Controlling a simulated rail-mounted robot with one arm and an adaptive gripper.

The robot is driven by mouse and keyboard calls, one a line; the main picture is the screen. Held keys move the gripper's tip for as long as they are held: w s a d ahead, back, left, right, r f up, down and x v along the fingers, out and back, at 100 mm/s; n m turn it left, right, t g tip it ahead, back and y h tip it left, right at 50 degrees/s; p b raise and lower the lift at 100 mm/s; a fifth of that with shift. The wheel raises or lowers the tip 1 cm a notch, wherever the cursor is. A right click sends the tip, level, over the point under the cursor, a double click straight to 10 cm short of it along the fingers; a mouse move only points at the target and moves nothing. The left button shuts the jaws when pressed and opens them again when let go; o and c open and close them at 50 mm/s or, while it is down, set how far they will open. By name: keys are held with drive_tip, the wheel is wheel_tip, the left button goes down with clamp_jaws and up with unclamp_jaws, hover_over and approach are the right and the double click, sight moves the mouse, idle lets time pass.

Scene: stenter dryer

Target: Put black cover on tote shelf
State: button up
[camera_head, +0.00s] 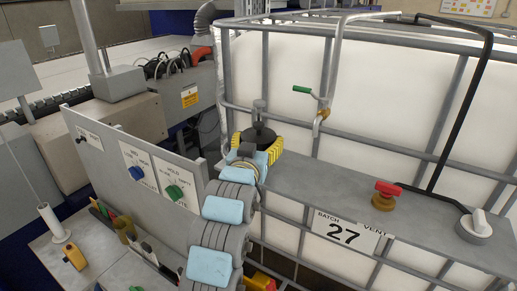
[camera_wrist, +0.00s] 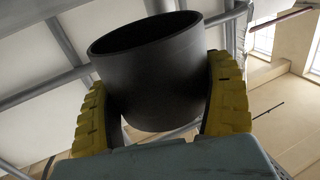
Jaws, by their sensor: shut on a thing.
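My gripper (camera_wrist: 165,110) has yellow ridged fingers shut on the sides of the black cover (camera_wrist: 160,70), a round black cup-like piece. In the wrist view its open rim faces up and toward the upper left. In the head view my gripper (camera_head: 262,148) holds the black cover (camera_head: 259,135) at the grey shelf (camera_head: 335,190) in front of the white tote (camera_head: 400,100). A grey upright stub (camera_head: 259,107) shows just above the cover. I cannot tell whether the cover touches the stub or the shelf.
On the shelf are a red-handled brass valve (camera_head: 385,194), a grey-white knob (camera_head: 476,226) and a "BATCH 27" label (camera_head: 345,234). A panel (camera_head: 135,165) with blue and green knobs stands left. Shelf between cover and valve is clear.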

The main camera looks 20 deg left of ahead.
drive_tip(key=shift+f+p, duration=0.3)
drive_tip(key=shift+f, duration=1.15)
drive_tip(key=shift+f, duration=0.15)
drive_tip(key=o, duration=0.9)
drive_tip(key=shift+o, duration=0.2)
drive_tip(key=shift+s+r, duration=0.1)
drive_tip(key=shift+r, duration=0.1)
drive_tip(key=s+d+p, duration=0.1)
drive_tip(key=s+p, duration=0.4)
drive_tip(key=s, duration=0.6)
drive_tip(key=shift+s+d, duration=0.3)
drive_tip(key=shift+d, duration=0.1)
